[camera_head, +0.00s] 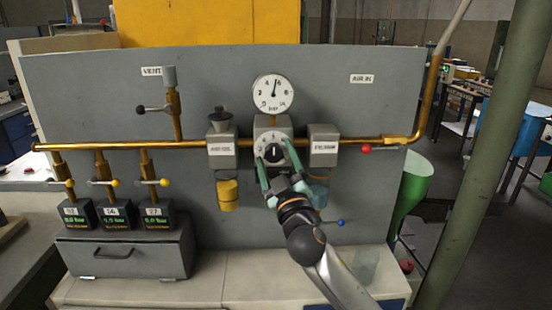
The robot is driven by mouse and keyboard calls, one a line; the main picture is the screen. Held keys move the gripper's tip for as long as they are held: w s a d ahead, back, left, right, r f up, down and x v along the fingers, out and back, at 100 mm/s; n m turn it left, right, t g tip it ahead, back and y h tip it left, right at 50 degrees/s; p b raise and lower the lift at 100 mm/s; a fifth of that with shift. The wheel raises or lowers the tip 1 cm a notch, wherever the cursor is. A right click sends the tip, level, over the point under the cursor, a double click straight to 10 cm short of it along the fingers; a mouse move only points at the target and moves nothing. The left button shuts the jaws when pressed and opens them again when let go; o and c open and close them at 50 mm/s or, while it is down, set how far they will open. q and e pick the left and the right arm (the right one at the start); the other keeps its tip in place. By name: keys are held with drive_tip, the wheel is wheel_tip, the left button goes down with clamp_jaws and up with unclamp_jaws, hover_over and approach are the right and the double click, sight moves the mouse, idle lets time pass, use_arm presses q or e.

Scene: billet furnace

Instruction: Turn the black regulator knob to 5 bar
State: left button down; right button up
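The black regulator knob (273,152) sits in the middle of a white dial plate (275,138) on the grey regulator body, with a small light mark on it. The round pressure gauge (272,94) above it is marked in bar. Its thin needle points almost straight up; its small numbers are hard to read. My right gripper (274,155) comes from below right, with its green fingers spread on either side of the knob. The fingers look apart from the knob, though contact is hard to judge. My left gripper is not in view.
A copper pipe (380,140) runs across the grey panel (330,85). White-labelled blocks flank the regulator, with bowls below. A red-tipped lever (367,148) is at right, a black-tipped vent lever (142,109) at upper left, and several yellow-tipped levers are at lower left. A blue-tipped lever (340,222) is near my arm.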

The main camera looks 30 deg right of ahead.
drive_tip(key=shift+s, duration=0.1)
drive_tip(key=b+v, duration=0.3)
drive_tip(key=v, duration=0.9)
drive_tip(key=shift+s+f, duration=0.1)
drive_tip(key=shift+f, duration=0.05)
